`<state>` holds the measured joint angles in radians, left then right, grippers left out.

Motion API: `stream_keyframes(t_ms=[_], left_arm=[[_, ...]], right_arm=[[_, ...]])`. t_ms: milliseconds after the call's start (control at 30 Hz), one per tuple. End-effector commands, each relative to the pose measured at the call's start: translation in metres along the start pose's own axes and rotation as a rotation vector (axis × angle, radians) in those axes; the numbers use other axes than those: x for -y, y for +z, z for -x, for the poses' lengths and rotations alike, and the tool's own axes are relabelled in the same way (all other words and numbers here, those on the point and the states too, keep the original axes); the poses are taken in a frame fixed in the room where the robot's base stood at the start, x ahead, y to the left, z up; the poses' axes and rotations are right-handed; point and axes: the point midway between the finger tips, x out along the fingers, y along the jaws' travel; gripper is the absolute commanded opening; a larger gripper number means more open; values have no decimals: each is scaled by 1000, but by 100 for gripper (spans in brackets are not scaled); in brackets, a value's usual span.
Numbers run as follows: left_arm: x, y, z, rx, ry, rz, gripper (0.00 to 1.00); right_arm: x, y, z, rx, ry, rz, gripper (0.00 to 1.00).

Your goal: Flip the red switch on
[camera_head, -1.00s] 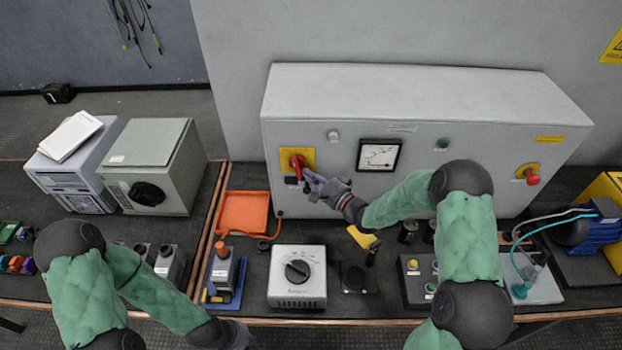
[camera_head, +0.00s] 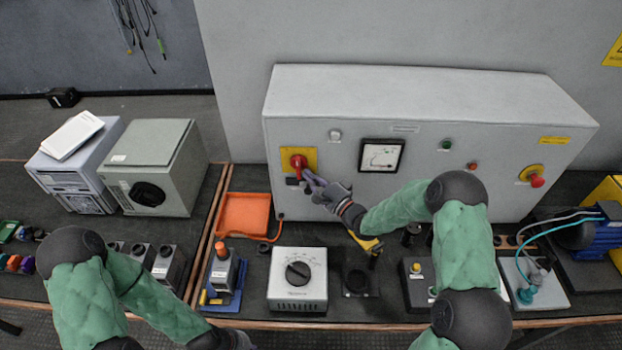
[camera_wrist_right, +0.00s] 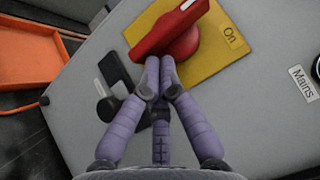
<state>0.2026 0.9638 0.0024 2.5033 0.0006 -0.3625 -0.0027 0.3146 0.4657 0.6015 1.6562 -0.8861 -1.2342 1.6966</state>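The red switch (camera_head: 298,162) is a rotary handle on a yellow plate (camera_head: 311,155) on the grey cabinet's front. In the head view its handle looks roughly upright. In the right wrist view the red handle (camera_wrist_right: 170,30) lies diagonally, and the word "On" is on the plate (camera_wrist_right: 215,60) beside it. My right gripper (camera_head: 311,182) is just below and right of the handle. Its purple fingertips (camera_wrist_right: 160,72) are together at the handle's lower edge; I cannot tell whether they touch it. My left gripper (camera_head: 236,340) is at the bottom edge, partly cut off, its fingers unclear.
The grey cabinet (camera_head: 430,95) also carries a meter (camera_head: 380,156) and a red knob (camera_head: 536,181). On the bench stand an orange tray (camera_head: 243,213), a dial box (camera_head: 298,280) and a yellow-handled tool (camera_head: 366,243), below my right forearm.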

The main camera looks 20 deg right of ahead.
Motion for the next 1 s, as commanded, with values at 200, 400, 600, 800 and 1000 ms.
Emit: stream_keyframes(t_ms=[200, 400, 600, 800, 1000], left_arm=[[2, 0, -6, 0, 0, 0, 0], [4, 0, -12, 0, 0, 0, 0], [6, -1, -17, 0, 0, 0, 0], [8, -1, -22, 0, 0, 0, 0], [10, -1, -27, 0, 0, 0, 0]], right_arm=[[-3, 0, -2, 2, -23, -23, 0], [-5, 0, -5, 1, -49, -49, 0], [-6, 0, -6, 1, -76, -76, 0], [-7, 0, -7, 2, -101, -101, 0], [-9, 0, -8, 1, -123, -124, 0]])
